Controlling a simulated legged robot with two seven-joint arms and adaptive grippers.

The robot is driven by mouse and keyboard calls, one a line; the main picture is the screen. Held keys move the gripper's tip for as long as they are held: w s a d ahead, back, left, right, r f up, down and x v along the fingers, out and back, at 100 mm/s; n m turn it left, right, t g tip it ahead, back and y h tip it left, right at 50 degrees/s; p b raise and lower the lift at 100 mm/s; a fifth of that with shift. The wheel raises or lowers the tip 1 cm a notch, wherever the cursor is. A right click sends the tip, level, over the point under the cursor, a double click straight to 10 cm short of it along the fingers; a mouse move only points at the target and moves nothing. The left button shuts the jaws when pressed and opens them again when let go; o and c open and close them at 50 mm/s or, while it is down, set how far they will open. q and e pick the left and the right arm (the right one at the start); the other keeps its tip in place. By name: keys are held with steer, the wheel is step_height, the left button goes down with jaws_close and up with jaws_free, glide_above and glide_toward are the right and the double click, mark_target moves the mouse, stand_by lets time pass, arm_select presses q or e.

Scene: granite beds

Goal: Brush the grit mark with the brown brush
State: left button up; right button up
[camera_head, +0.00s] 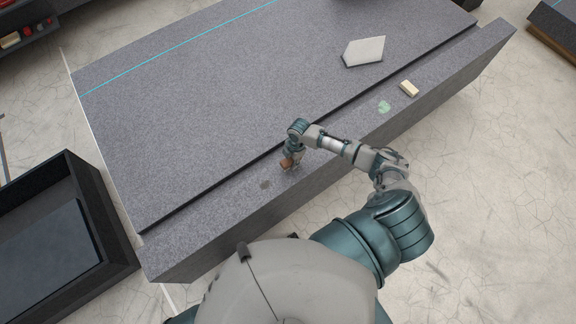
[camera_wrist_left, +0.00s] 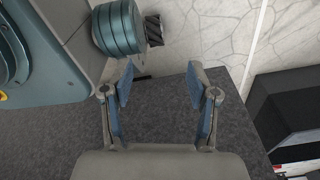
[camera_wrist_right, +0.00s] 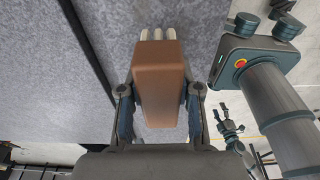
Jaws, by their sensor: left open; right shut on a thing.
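The brown brush (camera_head: 287,162) is in my right gripper (camera_head: 290,167), over the front ledge of the granite bed. In the right wrist view the brush's brown block (camera_wrist_right: 160,75) sits between the fingers, with pale bristles (camera_wrist_right: 158,34) at its far end. Whether the bristles touch the stone I cannot tell. A dark grey mark (camera_head: 265,184), which looks like the grit mark, lies on the ledge just left of and nearer than the brush. My left gripper (camera_wrist_left: 160,90) is open and empty in the left wrist view; the head view does not show it.
A green mark (camera_head: 384,107) and a small cream block (camera_head: 409,88) lie farther right along the ledge. A pale pointed slab (camera_head: 364,51) rests on the granite bed (camera_head: 200,110). A dark open bin (camera_head: 105,225) stands at the left. The ledge around the grey mark is clear.

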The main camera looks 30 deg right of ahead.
mark_target(297, 169)
steer(key=r, duration=0.2)
steer(key=d+r+p, duration=0.1)
steer(key=shift+w+d+r+p, duration=0.15)
steer(key=shift+d+r+p, duration=0.05)
steer(key=shift+r+p, duration=0.15)
steer(key=shift+f+b, duration=0.6)
steer(key=shift+b, duration=0.05)
step_height(297, 169, down, 2)
steer(key=shift+b, duration=0.95)
step_height(297, 169, down, 3)
steer(key=b, duration=0.2)
steer(key=shift+r+b, duration=0.1)
steer(key=shift+b, duration=0.2)
steer(key=shift+s+d+r+p, duration=0.15)
steer(key=shift+s+r+p, duration=0.2)
steer(key=shift+s+p, duration=0.85)
arm_select(q)
steer(key=s+a+f, duration=0.1)
steer(key=s+f, duration=0.3)
steer(key=s, duration=0.2)
steer(key=shift+s+a, duration=0.15)
steer(key=shift+s, duration=0.05)
arm_select(e)
steer(key=shift+f, duration=0.1)
arm_select(q)
steer(key=shift+f+b, duration=0.35)
steer(key=shift+b, duration=0.05)
arm_select(e)
steer(key=shift+f, duration=0.65)
